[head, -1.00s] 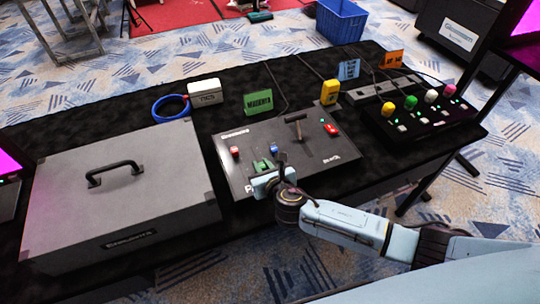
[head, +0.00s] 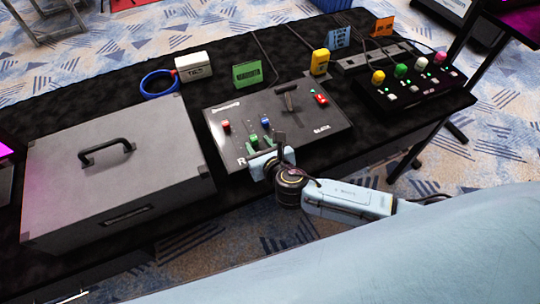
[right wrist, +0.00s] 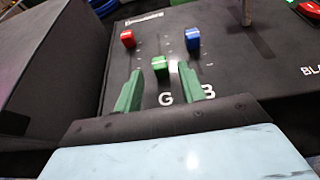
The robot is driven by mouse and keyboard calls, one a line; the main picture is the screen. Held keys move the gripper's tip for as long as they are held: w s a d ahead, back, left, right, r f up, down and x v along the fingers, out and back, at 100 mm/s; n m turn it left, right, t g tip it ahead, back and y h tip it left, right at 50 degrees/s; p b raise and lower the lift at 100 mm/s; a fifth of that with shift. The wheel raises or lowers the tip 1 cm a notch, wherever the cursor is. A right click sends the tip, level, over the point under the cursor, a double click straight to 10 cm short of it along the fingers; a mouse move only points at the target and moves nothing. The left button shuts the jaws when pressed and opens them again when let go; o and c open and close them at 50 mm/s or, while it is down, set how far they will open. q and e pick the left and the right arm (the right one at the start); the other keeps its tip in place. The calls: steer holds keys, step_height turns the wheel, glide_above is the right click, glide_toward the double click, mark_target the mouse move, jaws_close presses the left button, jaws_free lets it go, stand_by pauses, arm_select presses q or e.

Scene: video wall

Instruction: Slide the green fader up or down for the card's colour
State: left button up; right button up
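The green fader (head: 254,142) is on the near part of a black panel (head: 310,147), between a red fader (head: 226,126) and a blue fader (head: 266,124). In the right wrist view the green fader (right wrist: 160,66) stands above a white G, nearer to me than the red and blue knobs. My right gripper (right wrist: 160,76) is open, one green fingertip on each side of the green fader, with gaps on both sides. In the head view it is low at the panel's near edge. A green card (head: 247,75) stands behind the panel; its lettering is blurred now. My left gripper is not in view.
A T-handled lever (head: 287,100) and a red switch (head: 320,99) are on the panel's right side. A large grey case (head: 120,190) stands close on the left. A box with coloured knobs (head: 410,103) is at the right.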

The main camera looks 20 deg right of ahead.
steer(key=p+v, duration=0.1)
steer(key=v, duration=0.8)
steer(key=shift+s, duration=0.25)
steer(key=shift+r, duration=0.15)
